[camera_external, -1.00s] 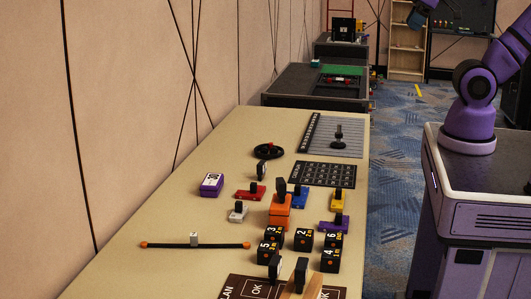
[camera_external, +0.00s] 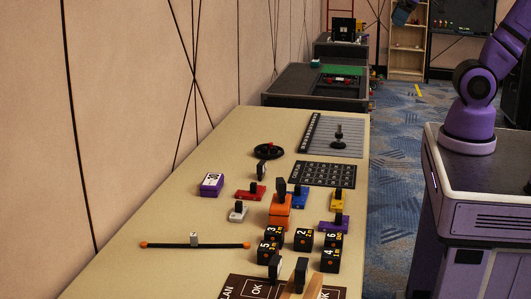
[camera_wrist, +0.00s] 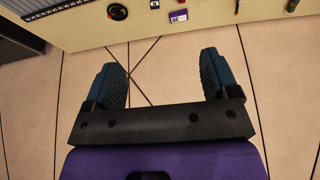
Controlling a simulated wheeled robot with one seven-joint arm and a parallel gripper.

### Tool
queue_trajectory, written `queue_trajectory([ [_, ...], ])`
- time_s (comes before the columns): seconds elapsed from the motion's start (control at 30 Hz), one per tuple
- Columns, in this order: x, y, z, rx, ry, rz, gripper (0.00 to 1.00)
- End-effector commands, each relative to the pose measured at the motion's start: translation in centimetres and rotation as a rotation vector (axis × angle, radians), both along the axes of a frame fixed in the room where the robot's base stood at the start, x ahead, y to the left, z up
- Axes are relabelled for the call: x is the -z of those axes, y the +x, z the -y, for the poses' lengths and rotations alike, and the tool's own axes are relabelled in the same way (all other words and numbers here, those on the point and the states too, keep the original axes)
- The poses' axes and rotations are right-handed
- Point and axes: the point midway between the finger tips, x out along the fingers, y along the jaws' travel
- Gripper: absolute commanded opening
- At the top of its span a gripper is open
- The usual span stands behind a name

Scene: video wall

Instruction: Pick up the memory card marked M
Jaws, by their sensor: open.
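No letter M is readable on any piece, so I cannot tell which is the memory card marked M. Small coloured pieces with black knobs stand on the table: red (camera_external: 249,194), white (camera_external: 236,215), blue (camera_external: 299,201), yellow (camera_external: 338,205) and purple (camera_external: 329,226). An orange block (camera_external: 280,217) stands among them. My gripper (camera_wrist: 161,65) is open and empty in the wrist view, its two dark blue fingers apart against the wall.
The long beige table (camera_external: 185,222) runs along the panelled wall. A purple-and-white labelled block (camera_external: 211,185), several black numbered cubes (camera_external: 303,240), a rod with orange ends (camera_external: 170,245) and a dark grid board (camera_external: 322,174) are on it. The table's left side is mostly clear.

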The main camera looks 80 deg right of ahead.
Motion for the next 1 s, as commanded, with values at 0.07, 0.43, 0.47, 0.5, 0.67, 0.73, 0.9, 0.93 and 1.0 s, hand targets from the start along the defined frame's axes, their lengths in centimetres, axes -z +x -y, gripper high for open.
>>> queue_trajectory([
  [0.07, 0.0, 2.5, 0.1, 0.004, -0.002, -0.024, 0.81],
  [0.43, 2.3, 13.9, 1.0, 0.023, -0.007, -0.111, 0.81],
  [0.47, 2.6, 14.8, 1.1, 0.024, -0.008, -0.118, 0.81],
  [0.5, 3.2, 16.0, 1.2, 0.025, -0.008, -0.128, 0.81],
  [0.67, 5.9, 20.8, 1.8, 0.032, -0.008, -0.165, 0.81],
  [0.73, 7.3, 22.9, 2.0, 0.034, -0.008, -0.181, 0.81],
  [0.9, 11.4, 27.5, 2.7, 0.043, -0.006, -0.221, 0.81],
  [0.93, 12.2, 28.4, 2.9, 0.044, -0.006, -0.227, 0.81],
  [1.0, 14.2, 30.1, 3.1, 0.046, -0.004, -0.244, 0.81],
])
